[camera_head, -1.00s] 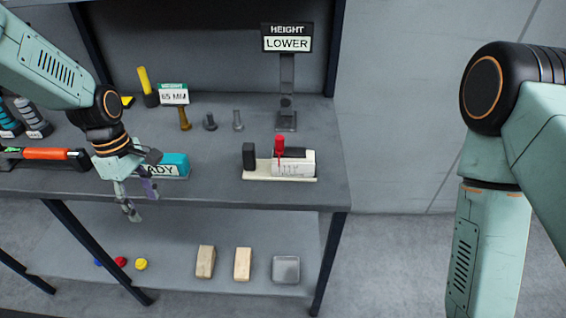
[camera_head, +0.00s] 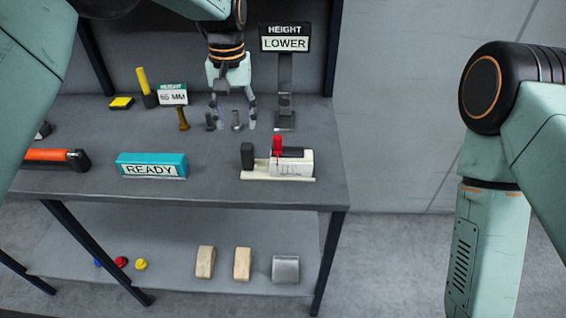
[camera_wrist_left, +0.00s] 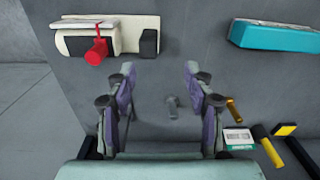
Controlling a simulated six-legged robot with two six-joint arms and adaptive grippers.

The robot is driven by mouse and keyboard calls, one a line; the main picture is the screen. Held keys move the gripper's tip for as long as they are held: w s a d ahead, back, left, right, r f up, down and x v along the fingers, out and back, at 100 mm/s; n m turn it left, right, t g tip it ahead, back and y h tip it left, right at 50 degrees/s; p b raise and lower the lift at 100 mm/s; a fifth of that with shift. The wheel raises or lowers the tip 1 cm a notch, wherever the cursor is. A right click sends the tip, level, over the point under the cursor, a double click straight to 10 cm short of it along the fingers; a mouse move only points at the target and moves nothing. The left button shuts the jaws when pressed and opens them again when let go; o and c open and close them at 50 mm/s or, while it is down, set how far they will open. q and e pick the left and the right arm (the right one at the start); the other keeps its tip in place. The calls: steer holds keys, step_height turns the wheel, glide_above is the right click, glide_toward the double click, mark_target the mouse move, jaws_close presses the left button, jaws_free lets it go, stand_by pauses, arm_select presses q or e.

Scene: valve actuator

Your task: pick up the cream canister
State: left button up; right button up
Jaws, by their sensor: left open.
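The cream canister (camera_head: 296,164) appears to be the pale body on a cream base on the bench top, beside an upright red handle (camera_head: 277,146) and a black block (camera_head: 248,156). It also shows in the left wrist view (camera_wrist_left: 125,35) at the upper left. My left gripper (camera_head: 234,112) is open and empty, pointing down over the back of the bench, behind and left of the canister. The wrist view shows the gripper (camera_wrist_left: 159,75) with fingers apart. My right gripper is out of view.
A HEIGHT LOWER sign on a post (camera_head: 286,90) stands right of the gripper. A teal READY block (camera_head: 152,165), brass bolt (camera_head: 183,119) and yellow-handled tool (camera_head: 145,85) are to the left. Bare bench lies between the READY block and the canister.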

mark_target(248, 158)
arm_select(q)
steer(key=shift+d, duration=0.5)
steer(key=shift+f+m, duration=0.3)
steer(key=shift+f, duration=0.05)
step_height(248, 158, down, 5)
steer(key=shift+w+d+f, duration=0.1)
steer(key=shift+w+f, duration=0.05)
steer(key=shift+f, duration=0.05)
steer(key=shift+s+d+f, duration=0.15)
steer(key=shift+f, duration=1.35)
steer(key=shift+s+d+f, duration=0.1)
steer(key=shift+d+f, duration=0.05)
steer(key=shift+f, duration=1.3)
steer(key=c, duration=0.3)
jaws_close()
steer(key=shift+r, duration=0.1)
